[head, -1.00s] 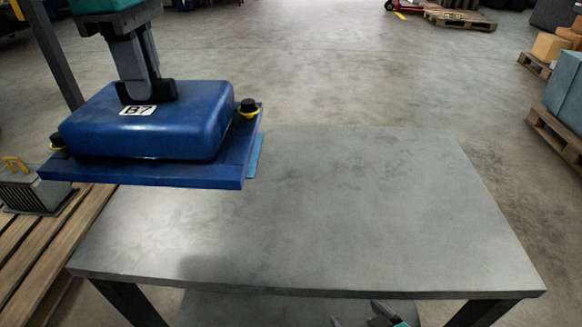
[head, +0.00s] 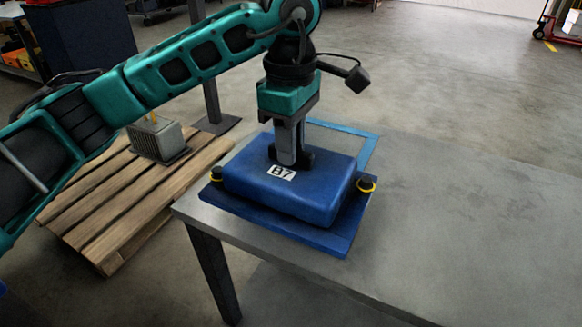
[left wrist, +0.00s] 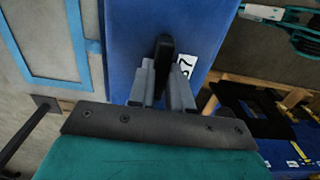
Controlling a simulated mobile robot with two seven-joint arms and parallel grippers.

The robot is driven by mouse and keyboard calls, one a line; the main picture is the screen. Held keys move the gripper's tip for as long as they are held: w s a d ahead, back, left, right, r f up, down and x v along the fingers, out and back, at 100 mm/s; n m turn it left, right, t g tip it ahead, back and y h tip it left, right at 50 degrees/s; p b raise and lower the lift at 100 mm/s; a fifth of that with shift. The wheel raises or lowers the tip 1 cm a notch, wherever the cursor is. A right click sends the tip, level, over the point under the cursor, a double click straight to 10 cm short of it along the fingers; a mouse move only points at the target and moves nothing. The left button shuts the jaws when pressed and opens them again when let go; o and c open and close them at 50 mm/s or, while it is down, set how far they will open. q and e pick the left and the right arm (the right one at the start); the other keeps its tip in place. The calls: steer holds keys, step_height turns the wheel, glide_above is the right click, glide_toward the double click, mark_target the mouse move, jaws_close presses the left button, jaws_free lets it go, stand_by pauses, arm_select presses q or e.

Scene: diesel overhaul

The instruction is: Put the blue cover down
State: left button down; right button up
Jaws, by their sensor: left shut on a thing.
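The blue cover (head: 290,188) has a raised body with a B7 label on a flat plate with yellow-ringed black knobs. It looks level over the near left corner of the grey table (head: 450,220). I cannot tell whether its plate touches the tabletop. My left gripper (head: 290,160) points down and is shut on the black handle on top; the left wrist view shows the fingers around the handle (left wrist: 163,55). A light blue outline (head: 368,150) on the table is partly hidden behind the cover. In the left wrist view the outline (left wrist: 52,82) lies beside the cover (left wrist: 130,40).
A wooden pallet (head: 110,205) with a grey finned box (head: 158,140) stands left of the table. A dark post (head: 208,95) rises behind it. The table right of the cover is clear. A red pallet jack (head: 545,25) is far right.

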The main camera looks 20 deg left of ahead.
arm_select(q)
steer(key=shift+f, duration=2.2)
steer(key=shift+f, duration=0.1)
steer(key=c, duration=1.1)
jaws_free()
steer(key=shift+f, duration=0.1)
steer(key=shift+o, duration=0.2)
step_height(320, 180, up, 12)
steer(key=shift+r+p, duration=0.15)
steer(key=shift+p, duration=0.35)
